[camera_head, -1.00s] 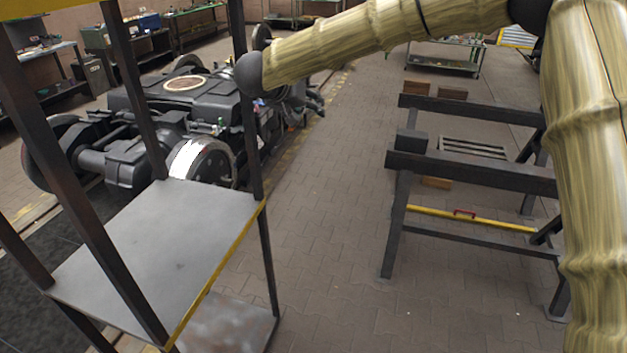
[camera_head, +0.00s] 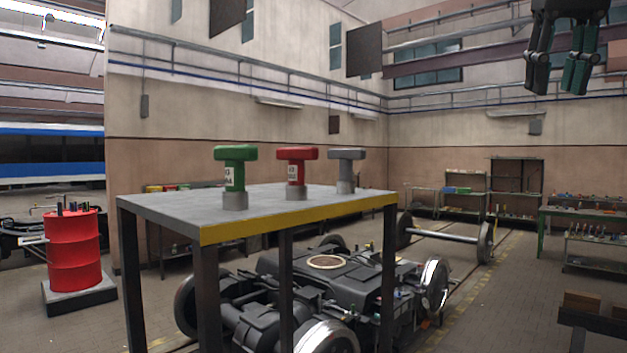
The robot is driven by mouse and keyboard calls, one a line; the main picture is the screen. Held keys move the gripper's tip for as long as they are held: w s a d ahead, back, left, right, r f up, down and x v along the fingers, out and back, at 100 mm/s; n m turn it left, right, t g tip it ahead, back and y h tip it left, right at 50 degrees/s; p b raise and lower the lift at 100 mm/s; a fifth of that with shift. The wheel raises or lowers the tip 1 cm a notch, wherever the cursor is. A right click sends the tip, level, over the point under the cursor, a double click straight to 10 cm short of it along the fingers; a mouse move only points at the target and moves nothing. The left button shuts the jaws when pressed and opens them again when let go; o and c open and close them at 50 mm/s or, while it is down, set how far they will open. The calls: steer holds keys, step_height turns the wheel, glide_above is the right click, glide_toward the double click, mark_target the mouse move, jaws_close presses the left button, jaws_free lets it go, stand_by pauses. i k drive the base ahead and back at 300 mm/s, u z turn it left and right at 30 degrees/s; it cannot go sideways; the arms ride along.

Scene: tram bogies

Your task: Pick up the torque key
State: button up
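Three T-shaped tools stand upright on a high metal shelf top (camera_head: 160,207) with a yellow front edge. On the left is a green one (camera_head: 235,168), in the middle a red one (camera_head: 296,170), and on the right a grey one (camera_head: 346,170). The green and red ones carry white labels too small to read. I cannot tell which is the torque key. My gripper (camera_head: 556,88) is at the top right, partly cut off by the picture edge. Its dark fingers point down, are apart and hold nothing. It is well to the right of and above the tools.
Bogies (camera_head: 330,285) stand on the floor behind and below the shelf. A red drum (camera_head: 75,255) with tools on top stands at the left. A green workbench (camera_head: 590,215) is at the right, and a dark trestle (camera_head: 595,322) at the lower right.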

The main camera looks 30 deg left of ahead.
mark_target(235, 197)
steer(key=z, duration=0.95)
steer(key=i, duration=0.8)
steer(key=u, duration=3.05)
